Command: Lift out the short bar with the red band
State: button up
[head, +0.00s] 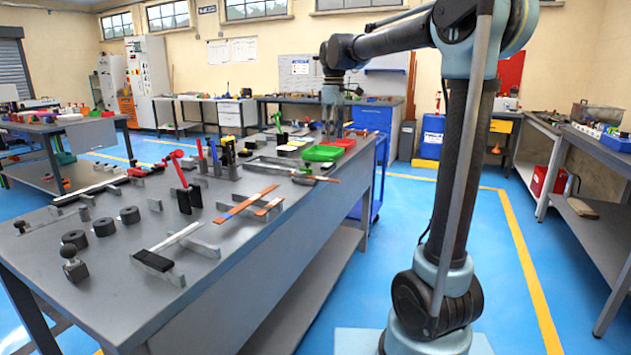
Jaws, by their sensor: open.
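A short copper-coloured bar (269,206) rests on grey supports on the workbench, right beside a longer copper-coloured bar (246,203). I cannot make out a red band on the short bar at this size. Another thin bar (316,177) lies further back near the bench's right edge, and a silver bar (178,237) rests on supports nearer the front. My gripper (331,133) hangs pointing down beyond the trays at the far end of the bench. It is open, small in view, and well apart from the bars.
The workbench (120,265) also holds black cylinders (103,227), red-handled tools (178,166) and upright blocks. A green tray (321,153) and a red tray (345,143) sit at its far right. Open blue floor lies right of the bench; another bench (612,178) stands at the right.

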send_over(333, 180)
jog(key=f, duration=0.9)
jog(key=shift+w+a, duration=0.1)
jog(key=shift+w, duration=0.15)
jog(key=shift+s+d+f, duration=0.1)
jog(key=shift+f, duration=1.3)
jog(key=shift+s+d+f, duration=0.1)
jog(key=shift+f, duration=1.3)
jog(key=shift+f, duration=0.25)
grip_shut()
